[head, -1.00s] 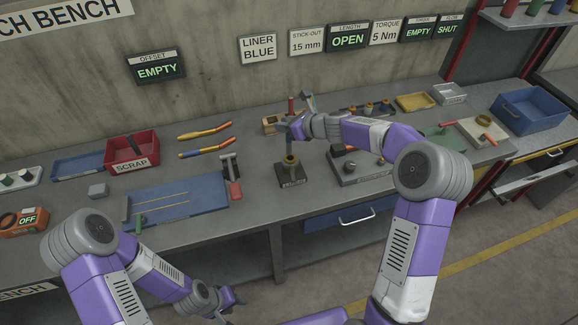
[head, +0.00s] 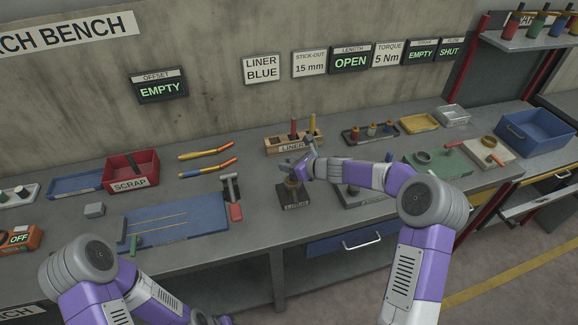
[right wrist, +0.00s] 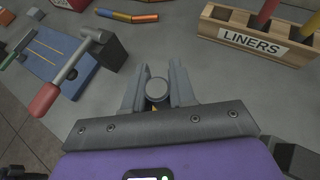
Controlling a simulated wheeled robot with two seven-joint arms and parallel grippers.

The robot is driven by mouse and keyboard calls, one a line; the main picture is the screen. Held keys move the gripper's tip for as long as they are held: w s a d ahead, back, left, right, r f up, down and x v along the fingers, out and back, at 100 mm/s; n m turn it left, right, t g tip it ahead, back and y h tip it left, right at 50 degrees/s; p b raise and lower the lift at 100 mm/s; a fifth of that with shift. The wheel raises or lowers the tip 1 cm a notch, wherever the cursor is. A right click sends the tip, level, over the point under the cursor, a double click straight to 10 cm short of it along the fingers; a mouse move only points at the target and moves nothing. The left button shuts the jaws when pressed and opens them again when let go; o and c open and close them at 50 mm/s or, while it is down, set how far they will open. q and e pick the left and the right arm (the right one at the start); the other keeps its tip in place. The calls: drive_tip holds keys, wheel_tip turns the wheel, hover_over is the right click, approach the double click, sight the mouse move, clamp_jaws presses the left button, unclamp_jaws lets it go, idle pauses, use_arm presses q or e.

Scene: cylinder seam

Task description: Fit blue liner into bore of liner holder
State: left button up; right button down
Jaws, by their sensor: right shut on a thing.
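The liner holder, a brass-coloured upright cylinder (head: 291,187) on a dark labelled base (head: 293,200), stands near the bench's front edge. My right gripper (head: 292,173) is directly over the holder's top and partly hides it. In the right wrist view it is shut on a round-ended piece (right wrist: 157,88), seen end-on, which looks grey there. I take it for the blue liner, as the rack shows only red and yellow ones. A bit of brass colour shows below it; whether it has entered the bore is hidden. My left gripper is cut off at the bottom edge.
The LINERS rack (head: 289,145) with a red and a yellow liner stands behind the holder. A red-handled lever tool (head: 233,200) and blue mat (head: 172,222) lie to the left. A grey fixture (head: 365,194) stands close on the right, partly behind my arm.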

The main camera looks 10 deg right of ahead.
drive_tip(key=c, duration=1.4)
unclamp_jaws()
drive_tip(key=shift+f, duration=0.1)
drive_tip(key=o, duration=0.5)
drive_tip(key=shift+c, duration=0.2)
drive_tip(key=shift+r, duration=0.2)
drive_tip(key=v, duration=1.2)
